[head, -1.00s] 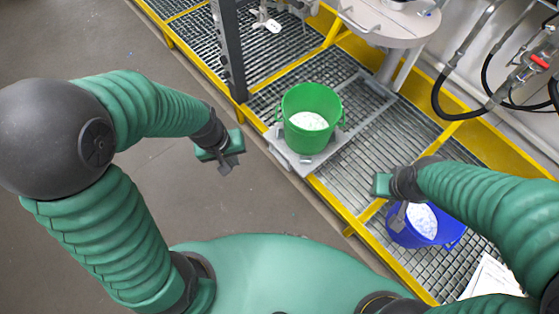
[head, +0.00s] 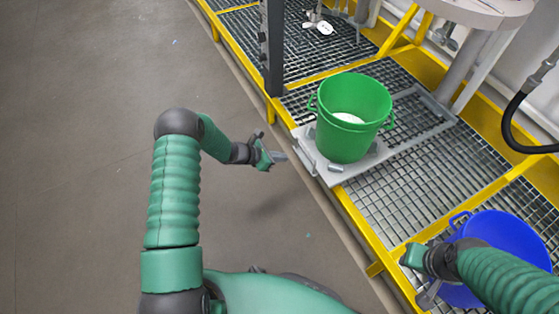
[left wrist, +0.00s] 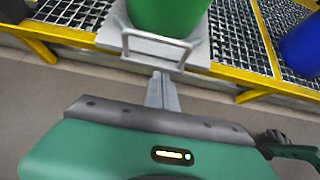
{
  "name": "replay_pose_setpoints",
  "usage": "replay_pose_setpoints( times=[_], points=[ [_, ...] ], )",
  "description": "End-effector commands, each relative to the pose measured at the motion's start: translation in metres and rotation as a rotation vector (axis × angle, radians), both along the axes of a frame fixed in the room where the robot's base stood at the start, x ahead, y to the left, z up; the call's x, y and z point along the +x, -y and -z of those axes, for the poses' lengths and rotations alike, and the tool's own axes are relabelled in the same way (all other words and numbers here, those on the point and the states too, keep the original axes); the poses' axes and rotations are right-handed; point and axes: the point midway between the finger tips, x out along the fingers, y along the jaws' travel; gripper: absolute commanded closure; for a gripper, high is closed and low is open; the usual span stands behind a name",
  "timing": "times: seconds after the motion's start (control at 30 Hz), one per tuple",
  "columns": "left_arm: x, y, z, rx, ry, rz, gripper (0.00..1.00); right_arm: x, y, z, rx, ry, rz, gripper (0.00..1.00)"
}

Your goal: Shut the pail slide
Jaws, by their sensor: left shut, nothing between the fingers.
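The pail slide is a grey plate (head: 334,176) with a bar handle (left wrist: 156,40) on its front. Its front end sticks out past the yellow platform edge. A green pail (head: 350,135) with white contents stands upright on it. My left gripper (head: 283,156) is shut and empty, just in front of the handle. In the left wrist view its fingertips (left wrist: 162,78) point at the handle, and I cannot tell whether they touch it. My right gripper (head: 430,294) is beside the blue pail (head: 505,240), and its jaw opening is unclear.
The yellow-framed grating platform (head: 410,205) runs diagonally across the view. A dark upright post (head: 272,45) stands left of the slide. A pale round vessel (head: 480,10) on legs is behind it. A black hose (head: 515,120) hangs at the right. The floor at left is clear.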

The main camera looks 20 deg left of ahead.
Motion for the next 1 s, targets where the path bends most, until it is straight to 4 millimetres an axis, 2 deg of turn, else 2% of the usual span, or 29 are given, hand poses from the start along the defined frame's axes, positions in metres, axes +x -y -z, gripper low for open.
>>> replay_pose_setpoints(
  times=[0.03,0.23,0.3,0.5,1.0],
  points=[
    [0.007,0.007,0.014,0.002,0.002,0.005,1.00,0.000,0.000,0.013,0.000,-0.001,0.000,0.68],
    [0.033,0.027,0.042,0.003,0.001,0.004,1.00,0.000,0.000,0.036,0.000,-0.001,0.000,0.68],
    [0.045,0.035,0.036,0.004,0.005,0.005,1.00,0.000,0.000,0.041,0.000,-0.001,0.000,0.68],
    [0.061,0.048,0.028,0.003,0.002,0.003,1.00,0.000,0.000,0.050,0.000,-0.001,0.000,0.68],
    [0.064,0.051,0.026,0.001,0.001,0.003,1.00,0.000,0.000,0.049,0.000,-0.001,0.000,0.68]
  ],
)
